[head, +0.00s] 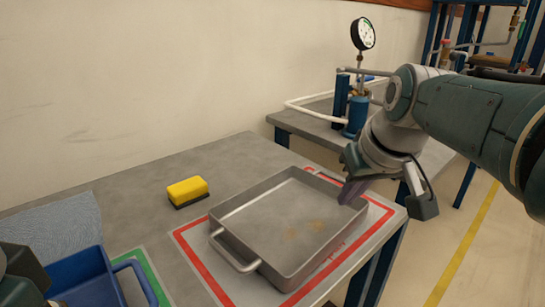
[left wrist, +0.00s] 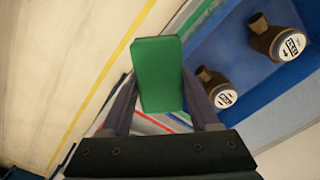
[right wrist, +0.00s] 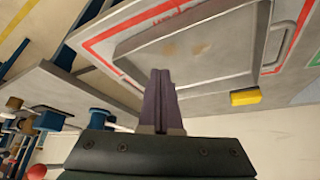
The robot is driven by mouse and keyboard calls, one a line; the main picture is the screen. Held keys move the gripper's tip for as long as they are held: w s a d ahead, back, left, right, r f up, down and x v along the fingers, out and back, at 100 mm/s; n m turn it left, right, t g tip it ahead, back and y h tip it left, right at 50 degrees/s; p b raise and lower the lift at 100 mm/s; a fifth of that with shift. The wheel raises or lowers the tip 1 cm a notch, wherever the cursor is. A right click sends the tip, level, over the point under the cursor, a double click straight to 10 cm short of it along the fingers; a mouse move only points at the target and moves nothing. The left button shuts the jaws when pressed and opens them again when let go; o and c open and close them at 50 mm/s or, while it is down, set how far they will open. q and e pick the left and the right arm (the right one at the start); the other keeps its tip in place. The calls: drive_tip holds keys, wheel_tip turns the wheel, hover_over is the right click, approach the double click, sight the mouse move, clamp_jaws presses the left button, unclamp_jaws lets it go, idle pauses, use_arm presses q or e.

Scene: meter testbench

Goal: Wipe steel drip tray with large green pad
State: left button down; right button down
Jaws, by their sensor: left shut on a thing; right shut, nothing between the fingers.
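The steel drip tray (head: 262,215) lies inside a red outline on the grey bench, with brownish stains on its floor. It also shows in the right wrist view (right wrist: 225,57). In the left wrist view, my left gripper (left wrist: 158,85) is shut on the large green pad (left wrist: 158,72). The pad is hidden in the head view. My right gripper (head: 350,188) is shut and empty, by the tray's right rim in the head view. Its closed purple fingers (right wrist: 162,75) also show in the right wrist view.
A yellow sponge (head: 187,191) with a dark underside lies left of the tray. A pressure gauge (head: 363,34) rises from the far bench.

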use_arm(q)
drive_tip(key=shift+r, duration=0.25)
use_arm(e)
drive_tip(key=shift+r, duration=0.2)
